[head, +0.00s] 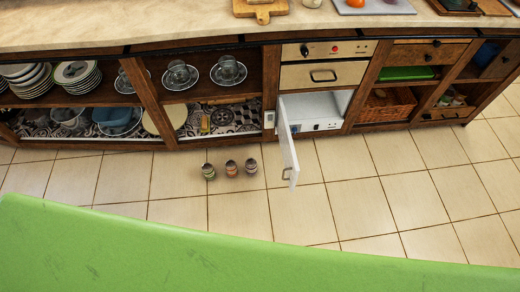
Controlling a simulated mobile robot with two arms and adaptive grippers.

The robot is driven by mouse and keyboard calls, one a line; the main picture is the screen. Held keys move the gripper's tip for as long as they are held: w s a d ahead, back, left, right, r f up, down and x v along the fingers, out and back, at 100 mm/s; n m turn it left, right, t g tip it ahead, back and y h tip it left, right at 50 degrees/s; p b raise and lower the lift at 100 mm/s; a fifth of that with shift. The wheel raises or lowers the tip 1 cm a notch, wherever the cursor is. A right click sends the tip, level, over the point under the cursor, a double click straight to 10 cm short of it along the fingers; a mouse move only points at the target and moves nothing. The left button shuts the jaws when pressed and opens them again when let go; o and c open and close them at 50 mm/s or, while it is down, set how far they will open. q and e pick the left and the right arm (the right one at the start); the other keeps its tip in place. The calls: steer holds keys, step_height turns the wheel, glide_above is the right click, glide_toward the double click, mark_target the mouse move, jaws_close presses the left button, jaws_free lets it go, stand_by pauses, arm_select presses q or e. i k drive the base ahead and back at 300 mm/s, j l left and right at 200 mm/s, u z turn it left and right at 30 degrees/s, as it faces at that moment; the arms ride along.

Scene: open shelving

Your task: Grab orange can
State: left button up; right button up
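Three small cans stand close together in a row on the tiled floor in the head view. The middle can (231,169) has an orange-looking band and looks like the orange can. The left can (208,171) has a greenish band. The right can (251,167) looks darker and reddish, and its label is too small to read. Neither of my grippers is in view, and nothing is seen touching the cans.
A wooden shelving unit with dishes (75,72) runs along the back under a pale countertop (130,28). A white cabinet door (288,145) stands open right of the cans. A large green surface (180,250) fills the foreground. The floor around the cans is clear.

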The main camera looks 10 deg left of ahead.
mark_target(232, 170)
steer(key=l+u, duration=0.15)
steer(key=u, duration=0.2)
steer(key=l+u, duration=0.3)
steer(key=j, duration=0.1)
